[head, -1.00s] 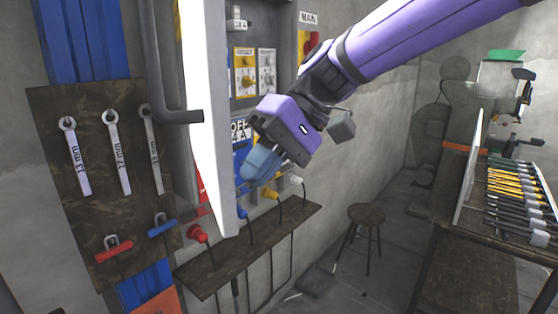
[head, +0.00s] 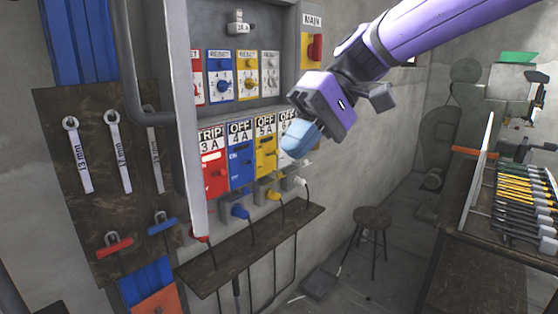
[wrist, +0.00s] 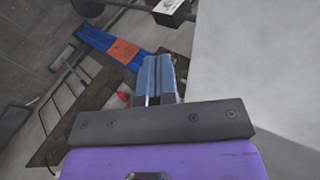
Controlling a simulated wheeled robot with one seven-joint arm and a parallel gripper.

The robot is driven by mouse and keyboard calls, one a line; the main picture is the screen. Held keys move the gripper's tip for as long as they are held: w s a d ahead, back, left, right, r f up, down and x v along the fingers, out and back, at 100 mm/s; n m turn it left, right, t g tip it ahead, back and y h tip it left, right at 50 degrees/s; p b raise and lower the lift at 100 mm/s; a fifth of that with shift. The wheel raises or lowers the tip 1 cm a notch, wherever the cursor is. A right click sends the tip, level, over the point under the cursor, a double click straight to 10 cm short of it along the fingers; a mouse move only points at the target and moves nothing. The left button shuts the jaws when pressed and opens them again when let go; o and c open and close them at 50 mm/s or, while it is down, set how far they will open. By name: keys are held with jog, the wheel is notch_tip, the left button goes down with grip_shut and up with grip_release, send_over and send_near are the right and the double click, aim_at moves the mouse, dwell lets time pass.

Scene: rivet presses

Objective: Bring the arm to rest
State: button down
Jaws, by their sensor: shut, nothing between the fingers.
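My gripper (head: 298,141) is shut and empty, in front of the right part of the open breaker cabinet. Its blue fingers lie together in the wrist view (wrist: 158,78). The arm reaches in from the upper right. In the cabinet are a red breaker labelled TRIP 3 A (head: 213,172), a blue one labelled OFF 4 A (head: 241,158) and a yellow one labelled OFF 5 A (head: 265,148). A white breaker at the right is partly hidden behind my fingers. The pale cabinet door (head: 186,130) stands nearly edge-on at the left.
A shelf with cables (head: 255,245) runs below the breakers. A board with wrenches (head: 95,200) hangs at the left. A stool (head: 371,218) and a bench with a tool rack (head: 485,245) stand at the right. A large pale surface (wrist: 265,65) fills the right of the wrist view.

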jog(key=s+d+v, duration=0.1)
jog(key=v, duration=0.4)
jog(key=s+d+f+m+t+h, duration=0.2)
jog(key=s+d+f+t, duration=0.1)
jog(key=d, duration=0.6)
jog(key=s+d+f+m+t+h, duration=0.3)
jog(key=s+d+t, duration=0.1)
jog(key=d, duration=0.4)
jog(key=s+d+f+m+t+h, duration=0.2)
jog(key=s+d+f+t, duration=0.2)
jog(key=d, duration=0.5)
jog(key=shift+s+d+m, duration=0.3)
jog(key=shift+s+d, duration=0.05)
jog(key=shift+s, duration=0.5)
